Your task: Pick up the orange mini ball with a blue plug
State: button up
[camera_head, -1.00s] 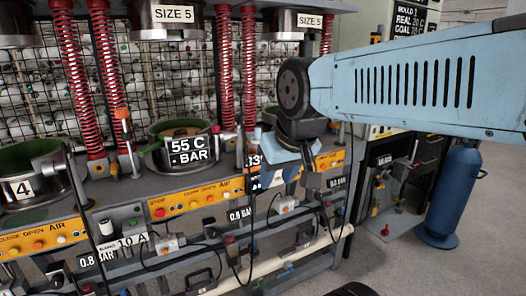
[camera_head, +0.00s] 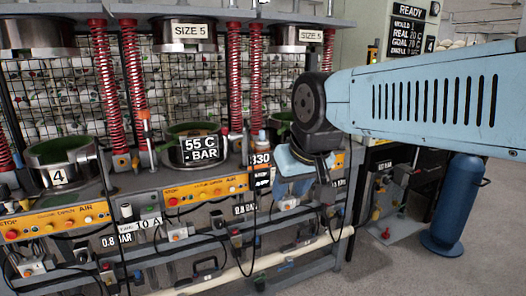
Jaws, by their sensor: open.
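I cannot make out an orange mini ball with a blue plug in the head view. My gripper (camera_head: 302,190) hangs from my light blue arm, pointing down, right of centre. It is open, and no object shows in it. It is in front of the right end of the press bench and hides part of the right-hand press. A small orange and pale blue item (camera_head: 262,136) stands just left of my gripper, too small to identify.
Presses with green-lined round moulds (camera_head: 190,143) and red springs (camera_head: 235,75) line the bench. An orange button panel (camera_head: 205,190), cables and a pale pipe (camera_head: 250,268) run along its front. A blue cylinder (camera_head: 458,205) stands on open grey floor at right.

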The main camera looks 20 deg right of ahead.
aim_at(261, 146)
jog(key=u, duration=0.15)
jog(key=i, duration=0.95)
jog(key=z, duration=0.1)
